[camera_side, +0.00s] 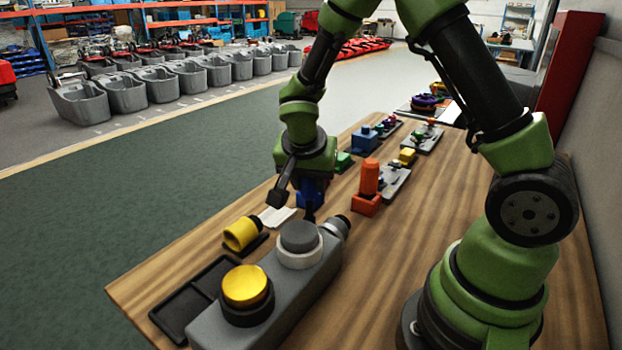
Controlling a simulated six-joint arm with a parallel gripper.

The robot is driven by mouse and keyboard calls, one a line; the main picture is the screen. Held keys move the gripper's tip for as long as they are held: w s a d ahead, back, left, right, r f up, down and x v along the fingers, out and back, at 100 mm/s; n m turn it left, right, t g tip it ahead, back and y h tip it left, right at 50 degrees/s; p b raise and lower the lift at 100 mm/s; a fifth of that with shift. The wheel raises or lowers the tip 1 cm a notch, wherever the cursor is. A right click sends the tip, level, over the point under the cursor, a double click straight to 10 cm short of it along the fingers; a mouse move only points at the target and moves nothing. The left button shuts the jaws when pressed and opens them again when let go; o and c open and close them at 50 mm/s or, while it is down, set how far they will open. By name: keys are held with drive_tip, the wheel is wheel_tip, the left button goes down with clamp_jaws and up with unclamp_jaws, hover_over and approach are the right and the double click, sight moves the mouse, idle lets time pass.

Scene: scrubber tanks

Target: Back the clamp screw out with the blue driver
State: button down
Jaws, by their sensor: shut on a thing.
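My gripper (297,194) is shut on the blue driver (312,191), whose blue handle shows partly behind the dark fingers. The driver points down, and a dark shaft shows under the handle. Its tip is just behind the grey tank unit (318,283), near the grey cap (299,237) with its white collar. The unit also carries a yellow cap (244,285) on a black ring and a stub with a black end at the right. I cannot make out the clamp screw, nor tell whether the tip touches it.
A yellow cup-shaped part (240,234) and a black tray (192,305) lie left of the unit. A white pad (276,217) lies behind it. An orange handle (370,178) stands in an orange holder (366,204). Blue block (363,140) and grey fixtures (393,181) stand farther back.

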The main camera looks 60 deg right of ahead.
drive_tip(key=shift+n, duration=0.3)
drive_tip(key=n+t, duration=0.1)
drive_tip(key=n, duration=0.2)
drive_tip(key=n+t+y, duration=0.1)
drive_tip(key=n, duration=0.2)
drive_tip(key=shift+w+y, duration=0.1)
drive_tip(key=shift+y, duration=0.2)
drive_tip(key=n+y, duration=0.1)
drive_tip(key=n, duration=0.3)
drive_tip(key=shift+w+a+t, duration=0.1)
drive_tip(key=shift+a+t, duration=0.05)
drive_tip(key=shift+t, duration=0.25)
